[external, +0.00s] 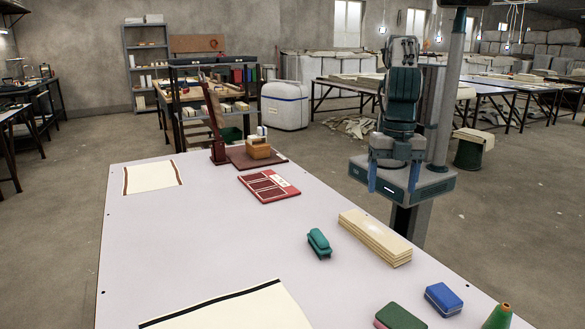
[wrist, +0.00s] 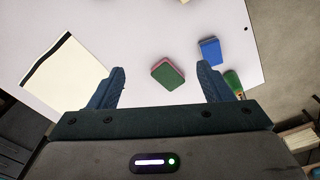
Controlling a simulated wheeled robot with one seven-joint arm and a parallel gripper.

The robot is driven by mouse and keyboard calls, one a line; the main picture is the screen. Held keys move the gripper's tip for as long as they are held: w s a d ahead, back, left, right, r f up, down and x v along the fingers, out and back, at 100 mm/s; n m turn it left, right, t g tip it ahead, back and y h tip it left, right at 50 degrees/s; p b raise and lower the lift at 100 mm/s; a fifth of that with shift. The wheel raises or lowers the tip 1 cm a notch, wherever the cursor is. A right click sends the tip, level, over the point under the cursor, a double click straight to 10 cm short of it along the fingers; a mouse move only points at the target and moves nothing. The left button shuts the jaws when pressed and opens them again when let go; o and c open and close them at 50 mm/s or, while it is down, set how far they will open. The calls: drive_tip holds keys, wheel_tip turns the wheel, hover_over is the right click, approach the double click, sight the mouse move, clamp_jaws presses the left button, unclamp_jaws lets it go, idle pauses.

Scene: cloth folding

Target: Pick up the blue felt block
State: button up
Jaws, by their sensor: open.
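The blue felt block (external: 443,299) lies flat on the table near its right edge, at the lower right of the external view. In the wrist view the blue block (wrist: 210,51) is right of the picture's middle, just beyond the right fingertip. My gripper (external: 394,190) hangs beyond the table's far right side, well apart from the block. Its two blue fingers are spread wide with nothing between them; the wrist view also shows my gripper (wrist: 161,70) open.
A green and pink block (external: 400,317) lies left of the blue block, and a green cone (external: 498,316) stands to its right. A wooden board stack (external: 375,238), a teal object (external: 319,243) and a black-striped cloth (external: 235,312) share the table (external: 190,235). The table's middle is clear.

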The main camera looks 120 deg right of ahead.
drive_tip(key=s+a+f+n+b, duration=0.1)
drive_tip(key=s+a+f+n, duration=0.1)
drive_tip(key=s+a+f, duration=0.4)
drive_tip(key=s+a+f+n, duration=0.1)
drive_tip(key=a+f+n, duration=0.1)
drive_tip(key=a+f, duration=0.5)
hover_over(445, 294)
drive_tip(key=f, duration=0.5)
drive_tip(key=shift+s+d+f, duration=0.1)
drive_tip(key=shift+s+f, duration=0.15)
drive_tip(key=shift+s, duration=0.05)
drive_tip(key=shift+w+f, duration=0.15)
drive_tip(key=shift+f, duration=1.3)
drive_tip(key=shift+w+f, duration=0.15)
drive_tip(key=shift+f, duration=1.3)
drive_tip(key=c, duration=1)
